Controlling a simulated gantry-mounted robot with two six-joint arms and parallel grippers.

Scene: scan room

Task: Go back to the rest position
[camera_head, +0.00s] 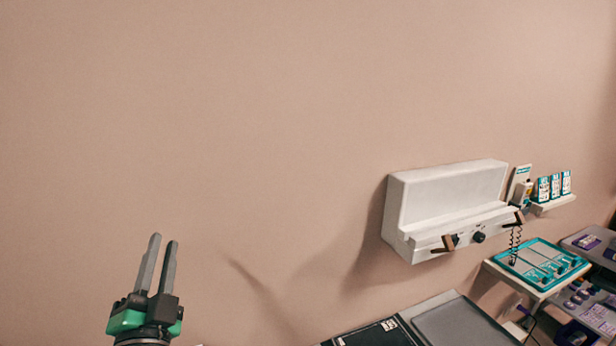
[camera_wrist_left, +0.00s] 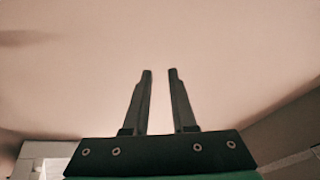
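My left gripper (camera_head: 162,262) stands at the lower left of the head view, fingers pointing up, in front of the bare wall. Its two grey fingers are apart with nothing between them. The left wrist view shows the same open fingers (camera_wrist_left: 160,98) against the plain wall. My right gripper is not in view in either picture.
A white wall unit (camera_head: 445,195) with a knob and brown-ended handles is at the right. Beyond it are a small shelf with cards (camera_head: 554,188) and a teal-edged tray (camera_head: 545,264). A dark panel (camera_head: 380,335) and a grey panel (camera_head: 465,325) lie below. The wall at left is clear.

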